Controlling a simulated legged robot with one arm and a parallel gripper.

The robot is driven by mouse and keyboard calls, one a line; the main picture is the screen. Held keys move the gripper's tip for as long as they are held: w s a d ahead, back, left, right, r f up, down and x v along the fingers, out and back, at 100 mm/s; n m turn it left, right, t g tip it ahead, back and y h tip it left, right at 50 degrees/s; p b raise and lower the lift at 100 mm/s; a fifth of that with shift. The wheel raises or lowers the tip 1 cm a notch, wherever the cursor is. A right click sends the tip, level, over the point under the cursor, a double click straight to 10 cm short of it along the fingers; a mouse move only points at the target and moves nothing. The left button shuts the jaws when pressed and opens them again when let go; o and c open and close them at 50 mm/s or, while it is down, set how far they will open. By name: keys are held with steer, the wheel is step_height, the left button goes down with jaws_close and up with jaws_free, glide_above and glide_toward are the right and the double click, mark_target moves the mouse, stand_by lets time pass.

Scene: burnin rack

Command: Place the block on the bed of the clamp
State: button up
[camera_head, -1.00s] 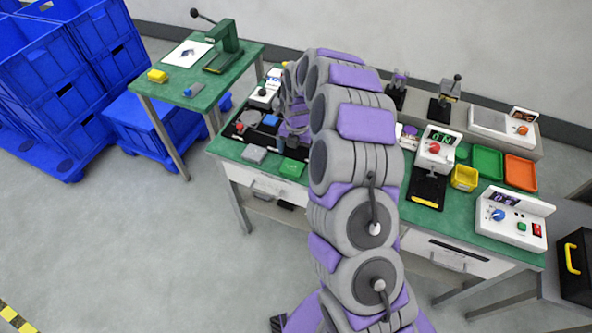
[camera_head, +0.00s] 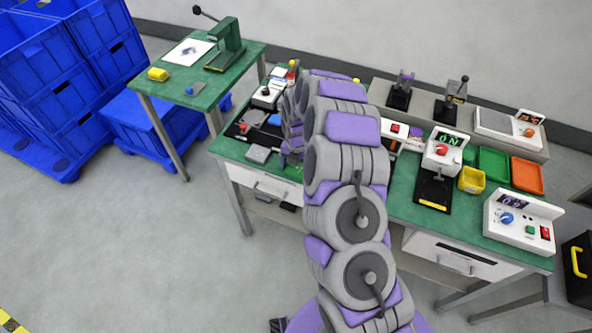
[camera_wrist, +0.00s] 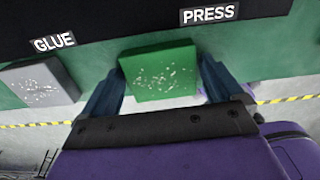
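A green block (camera_wrist: 160,72) with pale speckles lies on the green bench below the "PRESS" label in the wrist view. My gripper (camera_wrist: 161,68) has one dark finger on each side of it. The fingers are spread about the block's width, and I see no clear grip. In the head view my arm largely hides the gripper and this block. Two small clamp-like fixtures with dark bases, one left (camera_head: 402,90) and one right (camera_head: 452,100), stand on the rear shelf. I cannot tell which is the clamp. Their beds look empty.
A grey block (camera_wrist: 39,82) lies left of the green one, by the "GLUE" label. A black-bedded station (camera_head: 433,190), a yellow bin (camera_head: 471,180), green (camera_head: 492,162) and orange (camera_head: 527,175) trays and a control box (camera_head: 520,218) occupy the bench's right. Blue crates (camera_head: 60,75) stand far left.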

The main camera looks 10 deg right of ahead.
steer(key=shift+d, duration=0.1)
steer(key=c, duration=0.3)
steer(key=shift+s, duration=0.1)
steer(key=c, duration=0.9)
steer(key=shift+r, duration=0.1)
steer(key=shift+c, duration=0.2)
